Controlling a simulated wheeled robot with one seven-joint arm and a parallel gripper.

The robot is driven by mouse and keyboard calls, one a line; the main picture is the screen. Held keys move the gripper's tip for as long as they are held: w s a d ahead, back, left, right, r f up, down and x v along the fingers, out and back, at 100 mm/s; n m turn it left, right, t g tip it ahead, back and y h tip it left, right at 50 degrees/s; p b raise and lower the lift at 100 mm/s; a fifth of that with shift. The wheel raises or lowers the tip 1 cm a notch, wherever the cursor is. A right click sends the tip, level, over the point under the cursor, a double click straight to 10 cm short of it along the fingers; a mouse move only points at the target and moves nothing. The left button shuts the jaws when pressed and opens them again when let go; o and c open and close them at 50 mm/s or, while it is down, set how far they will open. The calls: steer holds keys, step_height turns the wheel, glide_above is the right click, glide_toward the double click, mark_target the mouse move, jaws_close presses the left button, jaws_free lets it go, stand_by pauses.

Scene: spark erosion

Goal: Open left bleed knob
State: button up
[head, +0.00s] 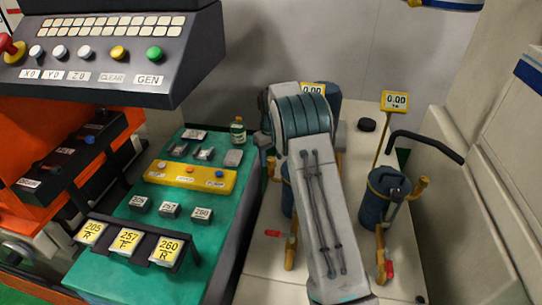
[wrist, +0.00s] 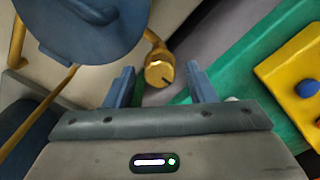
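The left bleed knob is a round brass-yellow knob (wrist: 158,73) with a dark line on its face, on a bent yellow pipe beside a blue canister (wrist: 85,25) in the wrist view. In the head view a yellow fitting (head: 271,165), apparently this knob, shows just left of my arm. My gripper (wrist: 159,69) is open, its two blue fingers apart on either side of the knob in the picture, with gaps on both sides. I cannot tell how deep the knob lies between them. In the head view my arm hides most of the left canister and the gripper.
The right canister (head: 388,195) has its own yellow knob (head: 424,181) and a dark bar above. Gauges (head: 396,101) stand behind. A green bench (head: 125,275) with a yellow button box (head: 190,177) and a small bottle (head: 238,131) lies left. A wall closes the right.

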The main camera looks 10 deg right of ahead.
steer(key=c, duration=0.9)
steer(key=shift+o, duration=0.2)
steer(key=shift+n, duration=0.4)
steer(key=n+b, duration=0.1)
steer(key=n, duration=1.2)
steer(key=shift+r, duration=0.1)
steer(key=n, duration=0.4)
